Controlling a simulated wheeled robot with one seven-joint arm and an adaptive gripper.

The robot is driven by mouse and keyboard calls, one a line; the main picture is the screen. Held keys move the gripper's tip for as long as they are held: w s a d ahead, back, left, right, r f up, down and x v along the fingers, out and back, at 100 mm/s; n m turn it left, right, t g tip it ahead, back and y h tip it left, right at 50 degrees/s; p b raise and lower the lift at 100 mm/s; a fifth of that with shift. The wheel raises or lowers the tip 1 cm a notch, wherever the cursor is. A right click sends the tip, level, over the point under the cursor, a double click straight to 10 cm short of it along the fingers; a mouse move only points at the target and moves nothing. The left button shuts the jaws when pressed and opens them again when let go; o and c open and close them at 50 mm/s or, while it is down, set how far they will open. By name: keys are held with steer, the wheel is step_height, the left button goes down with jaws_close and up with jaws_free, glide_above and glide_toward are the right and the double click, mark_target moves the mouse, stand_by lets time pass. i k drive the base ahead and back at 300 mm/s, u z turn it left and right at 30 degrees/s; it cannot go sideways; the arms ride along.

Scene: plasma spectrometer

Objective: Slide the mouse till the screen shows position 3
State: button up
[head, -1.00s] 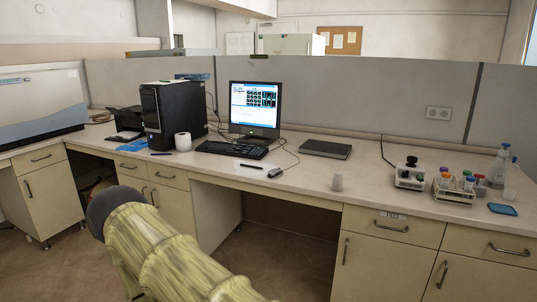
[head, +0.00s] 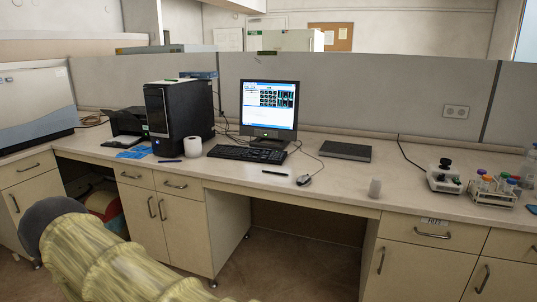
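The mouse (head: 304,180) lies on the bench in front of the keyboard's right end, with its cable running back toward the monitor. The screen (head: 269,104) is lit and shows a window with a grid of dark tiles; its text is too small to read, so the position cannot be told. My arm enters at the lower left in a pale yellow sleeve, well short of the bench top. My gripper itself is not in view. Nothing touches the mouse.
The keyboard (head: 247,153) is left of the mouse, with a pen (head: 275,173) just beside it. A closed laptop-like slab (head: 345,151) lies behind. Knee space opens below the bench (head: 330,204) edge.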

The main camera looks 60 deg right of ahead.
mark_target(303, 180)
steer(key=i, duration=1.65)
steer(key=z, duration=0.85)
steer(key=i, duration=1.05)
steer(key=z, duration=1.6)
steer(key=i, duration=0.65)
steer(key=z, duration=0.5)
